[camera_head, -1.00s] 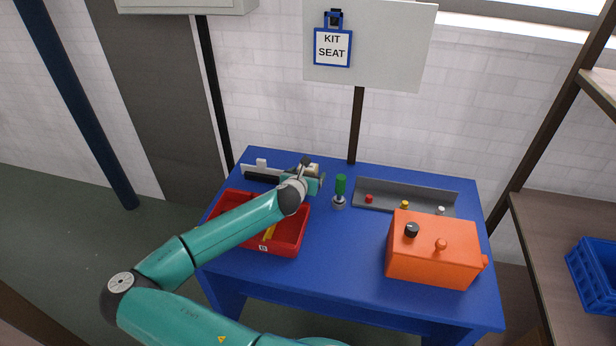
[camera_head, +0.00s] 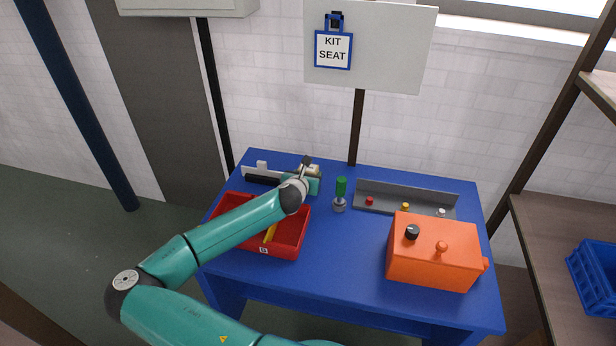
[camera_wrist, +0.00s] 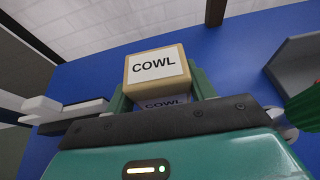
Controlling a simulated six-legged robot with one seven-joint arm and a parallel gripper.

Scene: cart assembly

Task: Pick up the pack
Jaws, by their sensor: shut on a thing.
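A small tan pack with a white label reading COWL (camera_wrist: 156,68) sits between the two green fingers of my gripper (camera_wrist: 161,90) in the wrist view. The fingers are shut on its sides. A second, darker COWL lettering shows just below it, partly behind the dark edge of my gripper. In the head view my gripper (camera_head: 311,174) is over the back of the blue table (camera_head: 345,255), behind the red tray. There the pack is mostly hidden by my own wrist, and I cannot tell whether it is clear of the table.
A red tray (camera_head: 283,246) with a yellow item (camera_head: 270,233) lies under my forearm. A green-handled tool (camera_head: 340,188) stands just right of my gripper. A grey angled rack (camera_head: 425,194) and an orange box (camera_head: 432,265) are farther right. A white-and-black fixture (camera_head: 262,170) is at left.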

